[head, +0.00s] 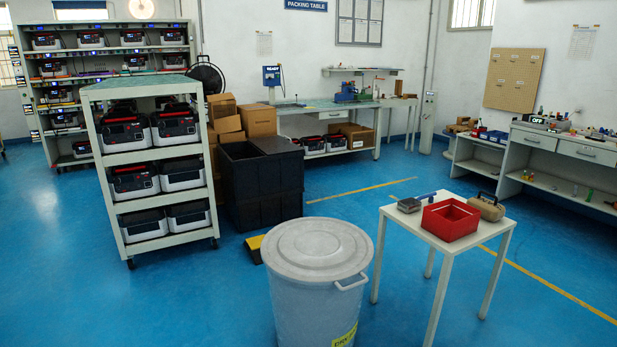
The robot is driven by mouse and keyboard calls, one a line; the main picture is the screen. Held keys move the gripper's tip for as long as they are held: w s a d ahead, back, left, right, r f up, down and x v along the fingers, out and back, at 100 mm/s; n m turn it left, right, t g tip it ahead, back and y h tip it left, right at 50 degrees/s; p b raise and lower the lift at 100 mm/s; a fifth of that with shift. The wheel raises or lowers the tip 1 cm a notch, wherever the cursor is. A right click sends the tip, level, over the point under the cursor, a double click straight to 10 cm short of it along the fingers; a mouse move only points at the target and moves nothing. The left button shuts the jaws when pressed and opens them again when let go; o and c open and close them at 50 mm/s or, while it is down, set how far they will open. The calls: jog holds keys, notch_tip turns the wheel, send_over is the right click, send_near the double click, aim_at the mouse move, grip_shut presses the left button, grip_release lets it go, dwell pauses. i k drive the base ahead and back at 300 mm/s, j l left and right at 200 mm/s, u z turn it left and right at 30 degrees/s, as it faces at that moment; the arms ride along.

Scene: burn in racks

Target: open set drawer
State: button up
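The bench (550,130) at the right has two drawer fronts under its top. The left drawer front (534,138) and the right drawer front (587,152) both look flush with the bench, so both appear shut. I cannot read which one is the set drawer. The right drawer front has a small dark mark on it, too small to make out. My gripper is not in view.
A lidded bin (318,250) stands close in front. A white table (400,217) with a red tray (450,219) stands before the right bench. A wheeled rack (150,165) is at the left. Blue floor (560,260) is clear between table and bench.

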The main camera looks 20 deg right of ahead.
aim_at(586, 152)
jog(key=l+z, duration=0.15)
jog(key=l, duration=0.15)
jog(key=i+l+z, duration=0.1)
jog(key=l, duration=0.2)
jog(key=i+l+z, duration=0.35)
jog(key=l+z, duration=0.2)
jog(key=i+l+z, duration=0.65)
jog(key=l+z, duration=0.15)
jog(key=i+l+z, duration=0.3)
jog(key=z, duration=0.15)
jog(key=i+z, duration=0.4)
jog(key=i, duration=3.35)
jog(key=i+l+u, duration=0.2)
jog(key=i, duration=0.4)
jog(key=i+l+u, duration=0.2)
jog(key=i, duration=0.35)
jog(key=i+j, duration=0.05)
jog(key=j, duration=0.05)
